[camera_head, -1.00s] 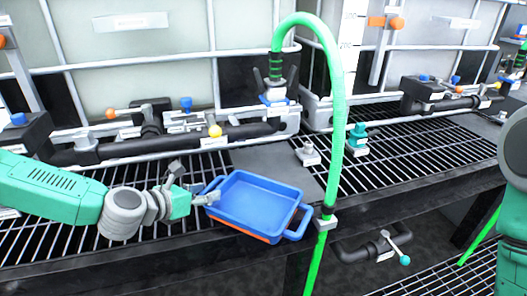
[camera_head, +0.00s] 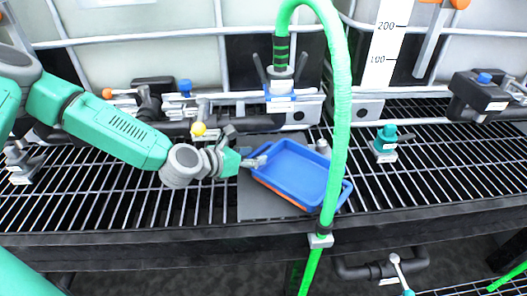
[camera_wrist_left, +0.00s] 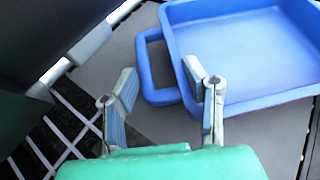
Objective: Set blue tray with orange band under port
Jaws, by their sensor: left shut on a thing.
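The blue tray (camera_head: 292,168) with an orange band (camera_head: 280,193) along its lower side is over a grey plate (camera_head: 258,208) on the black grating shelf. The green hose crosses in front of its right part. In the left wrist view the tray's handle loop (camera_wrist_left: 146,66) lies between and ahead of the gripper's fingers (camera_wrist_left: 160,85). I cannot tell whether the tray touches the plate. A fitting with a hose connector (camera_head: 281,80) stands behind the tray. My right gripper is not in view.
A green hose (camera_head: 338,120) arches down in front of the shelf to a clamp (camera_head: 320,240). A teal-knobbed valve (camera_head: 386,140) stands on the grating to the right. The grating at front left is bare.

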